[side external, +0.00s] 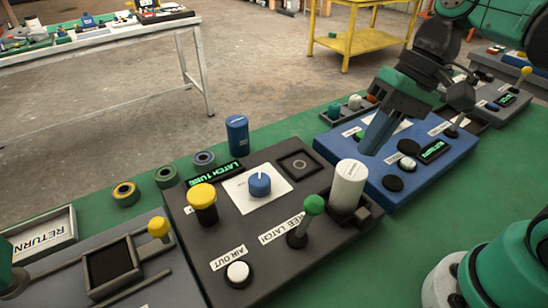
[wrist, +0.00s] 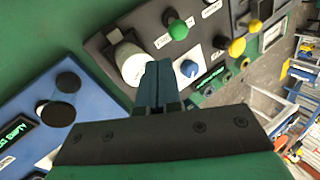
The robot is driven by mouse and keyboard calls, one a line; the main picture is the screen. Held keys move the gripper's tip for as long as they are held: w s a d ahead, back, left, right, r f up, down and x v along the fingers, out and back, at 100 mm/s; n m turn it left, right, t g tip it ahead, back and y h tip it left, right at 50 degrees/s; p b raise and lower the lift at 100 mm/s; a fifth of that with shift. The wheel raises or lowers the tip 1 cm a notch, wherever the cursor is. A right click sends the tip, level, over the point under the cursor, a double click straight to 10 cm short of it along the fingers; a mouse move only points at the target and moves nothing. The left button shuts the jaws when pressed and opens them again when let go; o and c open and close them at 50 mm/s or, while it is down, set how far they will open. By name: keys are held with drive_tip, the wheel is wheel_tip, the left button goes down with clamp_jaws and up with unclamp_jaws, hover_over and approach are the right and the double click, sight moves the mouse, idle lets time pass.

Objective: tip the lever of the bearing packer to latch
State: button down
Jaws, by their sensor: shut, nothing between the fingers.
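The dark console (side external: 190,255) in the middle of the bench carries a lever with a green ball knob (side external: 313,205), standing beside a label ending in "LATCH". I take this console for the bearing packer, though no name on it is readable. The green knob shows in the wrist view (wrist: 177,30) at the top, beyond my fingertips. My gripper (side external: 370,150) is shut and empty, pointing down over the blue console (side external: 440,175) to the right; it also shows in the wrist view (wrist: 156,66). It appears apart from the lever, with the white cylinder between them in the side view.
The white cylinder (side external: 348,185) stands upright on the dark console's right side. A yellow-capped post (side external: 202,200), blue dial (side external: 260,184) and white button (side external: 238,273) are nearby. A grey console with another yellow-knobbed lever (side external: 159,228) lies left. Rings and a blue can (side external: 237,135) stand behind.

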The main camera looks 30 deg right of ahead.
sight(312, 206)
drive_tip(key=x, duration=0.9)
drive_tip(key=shift+r, duration=0.1)
idle(0.3)
drive_tip(key=shift+a+r+h, duration=0.15)
drive_tip(key=shift+a+h, duration=0.1)
drive_tip(key=shift+h, duration=0.25)
drive_tip(key=shift+a+r+h, duration=0.4)
drive_tip(key=shift+a+h, duration=0.35)
drive_tip(key=shift+h, duration=0.15)
drive_tip(key=a+h, duration=0.2)
drive_tip(key=h, duration=0.1)
drive_tip(key=shift+a+r, duration=0.3)
drive_tip(key=shift+r, duration=0.05)
drive_tip(key=shift+a, duration=1.15)
drive_tip(key=shift+a, duration=0.1)
drive_tip(key=shift+r, duration=0.15)
